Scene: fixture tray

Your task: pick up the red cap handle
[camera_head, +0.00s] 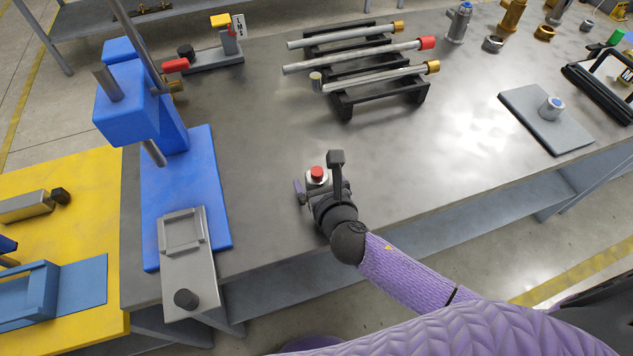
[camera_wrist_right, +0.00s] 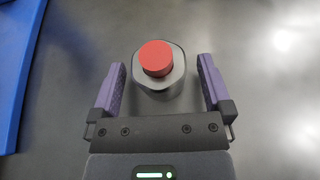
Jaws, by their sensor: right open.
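The red cap (camera_head: 317,172) tops a short metal body that stands upright on the grey table near its front edge. In the right wrist view, the round red cap (camera_wrist_right: 156,58) sits on the grey metal body (camera_wrist_right: 160,85), between my finger pads. My right gripper (camera_wrist_right: 163,72) is open, with one purple-padded finger on each side and a visible gap to the body on both sides. The head view shows my right gripper (camera_head: 318,184) around the same piece. Another red cap (camera_head: 427,43) is on the end of a rod in the black rack. My left gripper is out of view.
A blue press (camera_head: 187,190) with a metal plate stands left of my right gripper. The black rack (camera_head: 385,97) holds rods behind it. A grey pad (camera_head: 550,130) with a small metal part lies at the right. The table between is clear.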

